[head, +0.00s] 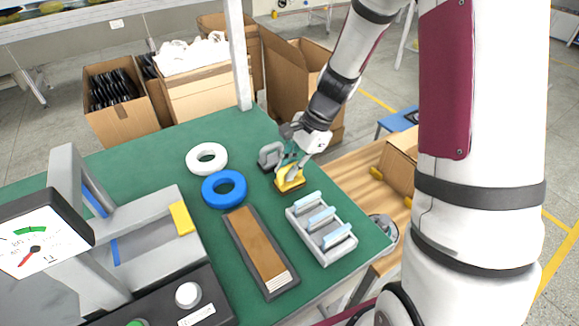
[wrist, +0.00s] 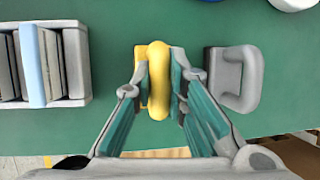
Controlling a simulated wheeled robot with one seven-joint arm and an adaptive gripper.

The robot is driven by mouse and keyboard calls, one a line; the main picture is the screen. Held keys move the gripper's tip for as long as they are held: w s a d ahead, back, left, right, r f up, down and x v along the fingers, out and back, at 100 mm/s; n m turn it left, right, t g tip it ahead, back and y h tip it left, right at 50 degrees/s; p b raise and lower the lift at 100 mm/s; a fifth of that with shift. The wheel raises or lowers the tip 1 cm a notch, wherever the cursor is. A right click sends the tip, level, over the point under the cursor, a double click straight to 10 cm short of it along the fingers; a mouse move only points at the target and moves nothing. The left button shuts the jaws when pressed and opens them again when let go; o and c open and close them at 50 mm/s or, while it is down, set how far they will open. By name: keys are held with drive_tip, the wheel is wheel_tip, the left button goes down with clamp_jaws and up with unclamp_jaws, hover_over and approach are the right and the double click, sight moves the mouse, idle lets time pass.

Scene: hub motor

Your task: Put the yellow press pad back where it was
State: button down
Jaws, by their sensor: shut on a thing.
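The yellow press pad (head: 289,179) is at the green table's right side in the head view, with a darker base below. In the wrist view its yellow handle (wrist: 159,82) stands between the fingers of my gripper (wrist: 160,78). My gripper (head: 295,163) is shut on this handle from above. The pad is on or very close to the table; I cannot tell if a gap lies under it. A similar grey pad with a loop handle (head: 270,155) stands just left of it, and in the wrist view it is to the right (wrist: 232,80).
A grey rack with light blue dividers (head: 321,229) stands in front of the pad. A blue ring (head: 224,189), a white ring (head: 206,158) and a long brown-topped block (head: 259,252) lie to the left. A grey machine (head: 150,240) fills the left. Table (head: 130,165) is clear behind.

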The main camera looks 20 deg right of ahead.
drive_tip(key=c, duration=1.6)
unclamp_jaws()
drive_tip(key=w+p+v, duration=0.1)
drive_tip(key=p+v, duration=0.1)
drive_tip(key=v, duration=1)
drive_tip(key=s+a+r+n+h, duration=0.1)
drive_tip(key=s+a+r+n, duration=0.1)
drive_tip(key=s+r+n, duration=0.3)
drive_tip(key=s+a+r+n+h, duration=0.1)
drive_tip(key=s+a+r+n, duration=0.15)
drive_tip(key=s+r, duration=0.4)
drive_tip(key=s+n+h, duration=0.1)
drive_tip(key=s+n, duration=0.1)
drive_tip(key=s, duration=0.3)
drive_tip(key=s+n+t+h, duration=0.1)
drive_tip(key=s+n, duration=0.2)
drive_tip(key=s, duration=0.2)
drive_tip(key=s+n+t, duration=0.1)
drive_tip(key=s+n, duration=0.2)
drive_tip(key=s, duration=0.2)
drive_tip(key=shift+s+f+h, duration=0.3)
drive_tip(key=shift+s+h, duration=0.05)
drive_tip(key=shift+h, duration=0.05)
